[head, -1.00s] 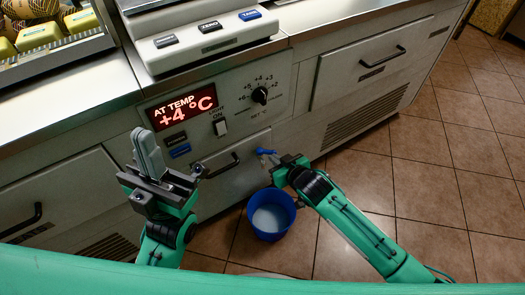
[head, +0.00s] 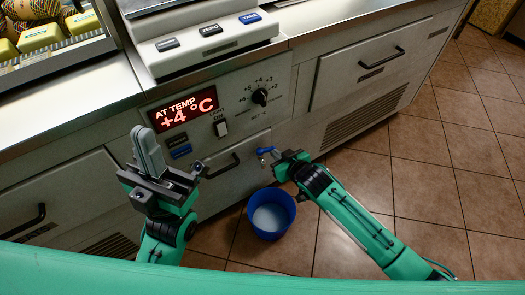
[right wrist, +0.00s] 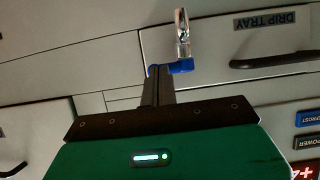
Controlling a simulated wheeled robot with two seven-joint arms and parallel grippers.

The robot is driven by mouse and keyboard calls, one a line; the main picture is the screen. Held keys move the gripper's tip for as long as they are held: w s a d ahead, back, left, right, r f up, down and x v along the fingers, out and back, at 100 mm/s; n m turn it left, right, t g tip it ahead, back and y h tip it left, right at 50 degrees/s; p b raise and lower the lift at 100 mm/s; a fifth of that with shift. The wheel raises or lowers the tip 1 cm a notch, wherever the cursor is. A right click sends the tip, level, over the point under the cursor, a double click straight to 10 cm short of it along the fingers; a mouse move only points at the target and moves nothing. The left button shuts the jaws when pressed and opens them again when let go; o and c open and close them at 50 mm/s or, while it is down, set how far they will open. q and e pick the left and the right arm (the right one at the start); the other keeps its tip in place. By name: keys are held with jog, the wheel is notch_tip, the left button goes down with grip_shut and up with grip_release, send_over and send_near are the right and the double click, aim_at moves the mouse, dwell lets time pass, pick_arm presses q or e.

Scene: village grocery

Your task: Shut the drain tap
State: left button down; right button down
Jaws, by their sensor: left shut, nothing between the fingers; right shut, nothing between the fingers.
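The drain tap is low on the counter front, above the bucket. In the head view its blue lever (head: 267,150) shows just left of my right gripper (head: 279,159). In the right wrist view the metal tap body (right wrist: 182,30) points up the picture, and the blue lever (right wrist: 182,67) lies crosswise at its base. My right gripper (right wrist: 158,72) is shut and empty, its fingertips at the lever's left part; I cannot tell whether they touch it. My left gripper (head: 148,150) is shut and empty, raised in front of the control panel, away from the tap.
A blue bucket (head: 288,219) with pale liquid stands on the tiled floor below the tap. The drip tray drawer handle (head: 224,166) is left of the tap. The panel has a red display (head: 181,107), a switch and a dial (head: 260,97). Open floor lies right.

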dwell(0.3)
jog(key=shift+w+a, duration=0.1)
jog(key=shift+w, duration=0.45)
jog(key=s+d+r+p, duration=0.2)
jog(key=s+d+p, duration=0.4)
jog(key=s+p, duration=0.2)
dwell(0.5)
jog(key=shift+s, duration=0.1)
dwell(0.3)
